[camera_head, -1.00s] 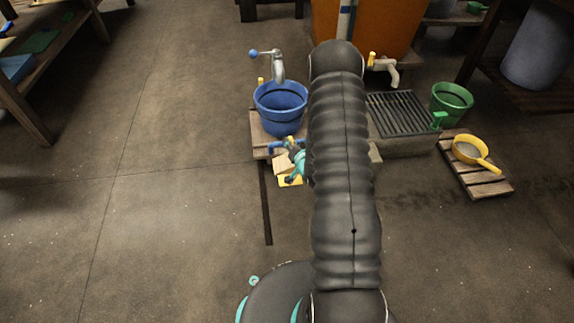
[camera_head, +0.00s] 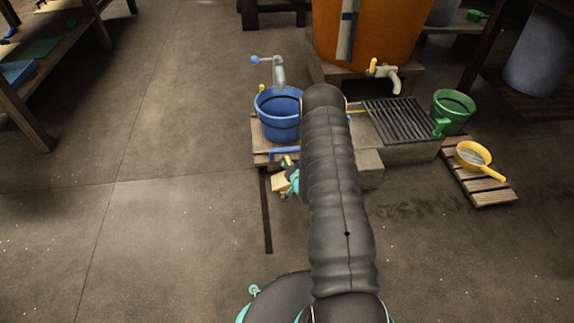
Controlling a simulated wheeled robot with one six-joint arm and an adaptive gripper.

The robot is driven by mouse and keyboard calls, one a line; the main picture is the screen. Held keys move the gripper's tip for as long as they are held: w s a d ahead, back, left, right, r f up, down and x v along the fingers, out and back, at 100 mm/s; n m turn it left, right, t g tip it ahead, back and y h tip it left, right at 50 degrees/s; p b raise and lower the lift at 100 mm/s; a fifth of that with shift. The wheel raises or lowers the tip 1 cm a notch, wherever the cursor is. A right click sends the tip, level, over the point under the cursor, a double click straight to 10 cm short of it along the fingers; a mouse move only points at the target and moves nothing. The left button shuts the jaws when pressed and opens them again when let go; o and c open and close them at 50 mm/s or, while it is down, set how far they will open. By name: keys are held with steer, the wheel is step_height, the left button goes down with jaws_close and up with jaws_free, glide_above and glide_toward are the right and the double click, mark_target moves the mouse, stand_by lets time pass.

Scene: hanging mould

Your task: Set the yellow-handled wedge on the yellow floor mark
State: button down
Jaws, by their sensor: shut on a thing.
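The wooden wedge (camera_head: 279,184) is a small tan block just in front of the low wooden platform, left of my arm. A bit of yellow (camera_head: 287,160) beside my gripper looks like its handle. My gripper (camera_head: 291,176), with teal parts, is shut on the wedge and partly hidden by my arm. The yellow floor mark cannot be made out now; the wedge and gripper cover the place where it showed earlier. I cannot tell whether the wedge touches the floor.
A blue bucket (camera_head: 279,118) stands on the wooden platform (camera_head: 262,140) under a tap. To the right are a grate (camera_head: 400,119), a green bucket (camera_head: 453,108) and a yellow pan (camera_head: 474,155) on a slatted pallet. The floor at left is clear.

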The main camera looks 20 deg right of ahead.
steer(key=shift+f, duration=0.15)
steer(key=shift+f, duration=0.15)
steer(key=c, duration=1)
jaws_free()
